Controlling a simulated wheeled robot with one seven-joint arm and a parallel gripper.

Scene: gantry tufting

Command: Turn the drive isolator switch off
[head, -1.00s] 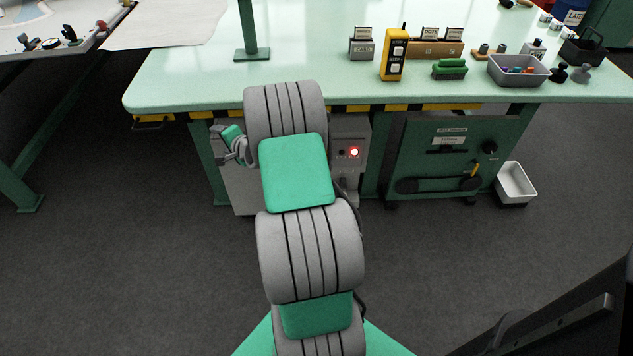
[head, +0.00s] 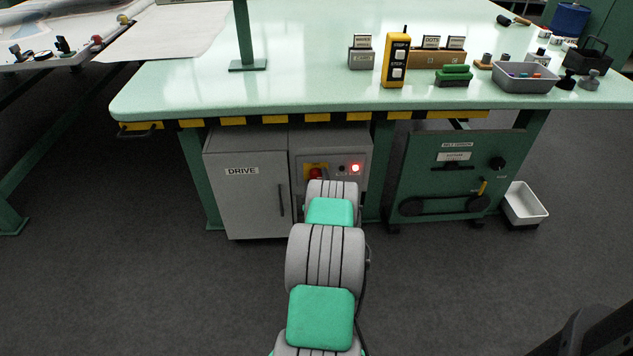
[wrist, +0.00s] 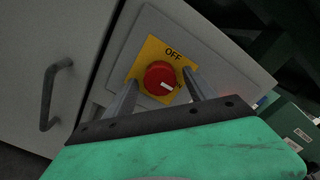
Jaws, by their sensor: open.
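The drive isolator switch is a red round knob (wrist: 158,77) on a yellow plate (wrist: 150,55) in the wrist view. The plate reads OFF at its top; lettering at the right is partly hidden by a finger. The knob's white mark points toward that right-hand lettering, away from OFF. My gripper (wrist: 160,80) is open, one finger on each side of the knob; I cannot tell whether they touch it. In the head view the red knob (head: 316,173) shows just above my arm, on the grey cabinet's panel; my gripper is hidden there by my arm.
The cabinet door marked DRIVE (head: 243,190) has a vertical handle, also at left in the wrist view (wrist: 49,95). A lit red lamp (head: 356,168) sits right of the switch. The workbench edge (head: 300,118) overhangs the cabinet. A green machine (head: 455,175) stands right.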

